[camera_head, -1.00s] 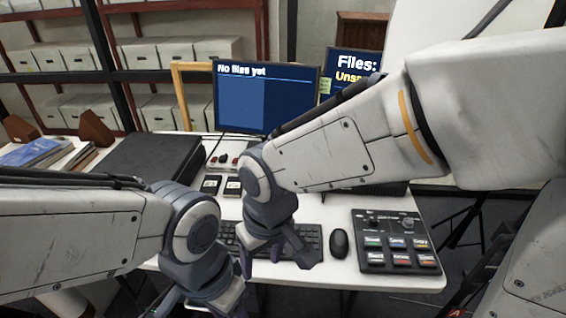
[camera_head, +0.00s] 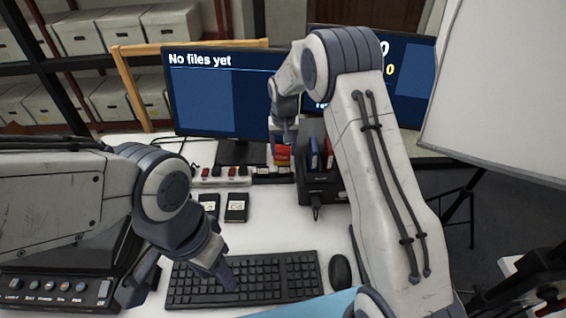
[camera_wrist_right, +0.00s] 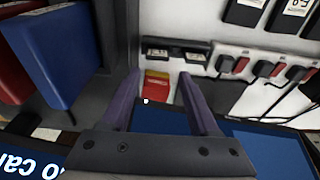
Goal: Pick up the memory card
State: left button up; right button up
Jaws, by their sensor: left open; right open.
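A small red and yellow card (camera_wrist_right: 157,89), which looks like the memory card, shows between the fingers of my right gripper (camera_wrist_right: 158,80) in the right wrist view. The fingers are apart and do not visibly touch it. In the head view the red and yellow card (camera_head: 281,155) is at the back of the desk, just below my right gripper (camera_head: 284,136), and partly hidden. My left gripper (camera_head: 182,278) is open and empty over the left side of the keyboard.
A dark dock (camera_head: 318,188) with blue and red blocks stands right of the card. A power strip (camera_head: 222,176) lies to its left, with two black labelled cases (camera_head: 236,207) in front. Monitors (camera_head: 220,95) stand behind. The keyboard (camera_head: 245,280) and mouse (camera_head: 340,271) are in front.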

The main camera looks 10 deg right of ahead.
aim_at(284, 167)
jog(key=f, duration=0.3)
jog(key=w+f, duration=0.1)
jog(key=f, duration=0.1)
jog(key=shift+d+p, duration=0.3)
jog(key=shift+d, duration=0.05)
jog(key=f, duration=0.1)
jog(key=f+p, duration=0.1)
jog(key=f, duration=0.2)
jog(key=shift+w+d+f, duration=0.1)
jog(key=shift+w+f, duration=0.05)
jog(key=shift+w, duration=0.15)
jog(key=shift+w+f, duration=0.1)
jog(key=shift+f, duration=0.45)
jog(key=shift+r, duration=0.1)
jog(key=c, duration=1)
